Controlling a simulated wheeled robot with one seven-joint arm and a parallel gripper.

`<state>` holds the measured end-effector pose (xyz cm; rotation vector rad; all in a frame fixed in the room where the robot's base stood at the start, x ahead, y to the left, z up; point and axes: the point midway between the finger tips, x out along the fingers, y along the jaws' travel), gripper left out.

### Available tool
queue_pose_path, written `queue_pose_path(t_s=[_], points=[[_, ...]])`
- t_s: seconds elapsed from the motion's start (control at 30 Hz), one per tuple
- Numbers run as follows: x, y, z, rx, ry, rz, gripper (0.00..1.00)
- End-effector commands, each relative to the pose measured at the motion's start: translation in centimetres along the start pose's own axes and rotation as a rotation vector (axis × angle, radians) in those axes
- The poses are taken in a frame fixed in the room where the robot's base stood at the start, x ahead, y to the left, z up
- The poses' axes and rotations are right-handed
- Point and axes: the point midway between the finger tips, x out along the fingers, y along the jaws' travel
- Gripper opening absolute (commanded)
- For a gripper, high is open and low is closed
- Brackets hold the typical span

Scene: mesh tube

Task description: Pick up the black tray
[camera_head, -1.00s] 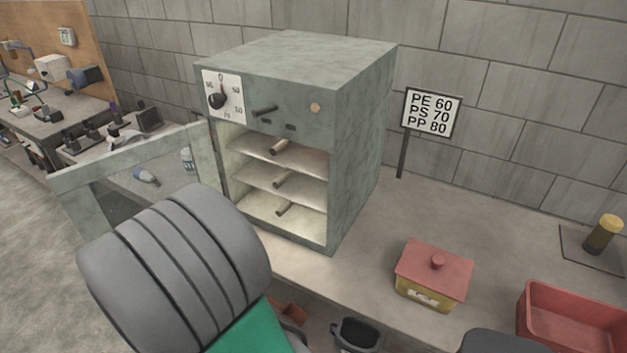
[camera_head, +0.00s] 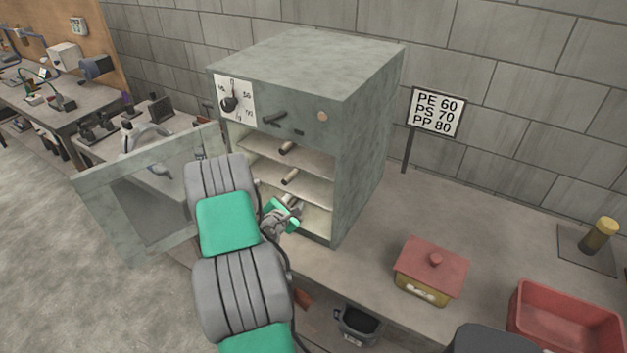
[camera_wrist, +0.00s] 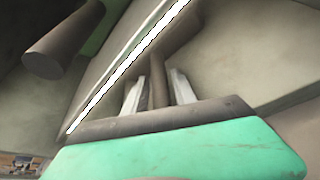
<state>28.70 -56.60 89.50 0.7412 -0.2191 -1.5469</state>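No clearly black tray shows; the tray-like shelves in the open oven (camera_head: 368,140) look pale grey-beige. My gripper (camera_head: 284,212) is at the lowest level, inside the oven's front opening. In the wrist view its two pale fingers (camera_wrist: 158,82) stand on either side of a brown bar-shaped handle (camera_wrist: 157,65). I cannot tell whether they press on it. Another handle (camera_wrist: 50,50) is at upper left. My gripper and arm hide much of the lowest tray.
The oven's glass door (camera_head: 140,205) stands open to the left, close to my arm. A red-lidded yellow box (camera_head: 430,270), a red bin (camera_head: 565,322) and a sign (camera_head: 436,112) are on the bench to the right. A dark bucket (camera_head: 358,322) is below the bench edge.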

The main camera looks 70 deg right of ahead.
Motion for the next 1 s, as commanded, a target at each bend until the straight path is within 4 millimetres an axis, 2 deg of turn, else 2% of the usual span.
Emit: queue_pose_path(t_s=[0.17, 0.53, 1.0], points=[[-0.01, 0.02, -0.05, 0.0, 0.001, 0.001, 0.31], [-0.04, 0.02, -0.03, 0.001, 0.0, 0.0, 0.0], [-0.04, 0.04, -0.01, 0.001, 0.0, 0.0, 0.0]])
